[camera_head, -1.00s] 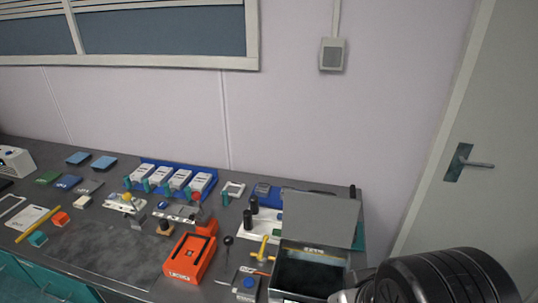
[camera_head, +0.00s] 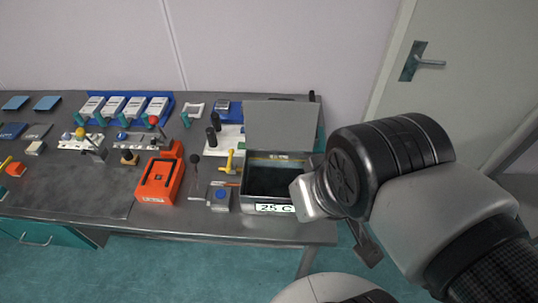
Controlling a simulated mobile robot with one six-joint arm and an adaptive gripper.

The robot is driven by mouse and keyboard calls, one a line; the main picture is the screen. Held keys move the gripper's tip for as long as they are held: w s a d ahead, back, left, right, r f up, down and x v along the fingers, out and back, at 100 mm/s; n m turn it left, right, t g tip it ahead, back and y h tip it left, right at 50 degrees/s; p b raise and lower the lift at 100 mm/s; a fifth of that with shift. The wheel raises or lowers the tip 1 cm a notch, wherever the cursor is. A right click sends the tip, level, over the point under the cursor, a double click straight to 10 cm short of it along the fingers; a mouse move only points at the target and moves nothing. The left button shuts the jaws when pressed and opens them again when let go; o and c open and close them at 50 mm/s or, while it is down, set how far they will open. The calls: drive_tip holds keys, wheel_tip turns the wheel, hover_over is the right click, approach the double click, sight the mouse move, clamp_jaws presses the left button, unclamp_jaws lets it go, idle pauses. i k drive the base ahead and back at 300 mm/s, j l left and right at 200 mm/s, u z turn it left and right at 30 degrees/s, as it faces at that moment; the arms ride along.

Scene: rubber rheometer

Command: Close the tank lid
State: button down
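The tank (camera_head: 247,190) is an open grey box with a dark inside and a "25 C" label on its front, at the right end of the bench. Its lid (camera_head: 281,127) is a flat grey panel standing open, roughly upright, at the back of the tank. My arm reaches in from the right, and its end is beside the tank's right side, covering part of it. My gripper is mostly hidden by my own wrist, so its fingers cannot be made out. I cannot tell whether it touches the tank.
An orange device (camera_head: 160,181), a small grey block with a blue button (camera_head: 220,198) and a yellow handle (camera_head: 229,162) stand left of the tank. A blue rack (camera_head: 128,98) with white boxes is farther back. The bench (camera_head: 90,185) has bare room at left. A door (camera_head: 470,60) is at right.

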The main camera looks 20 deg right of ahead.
sight(287, 124)
drive_tip(key=i+j+z, duration=0.2)
drive_tip(key=z, duration=0.15)
drive_tip(key=i+j+z, duration=0.3)
drive_tip(key=i+j, duration=0.05)
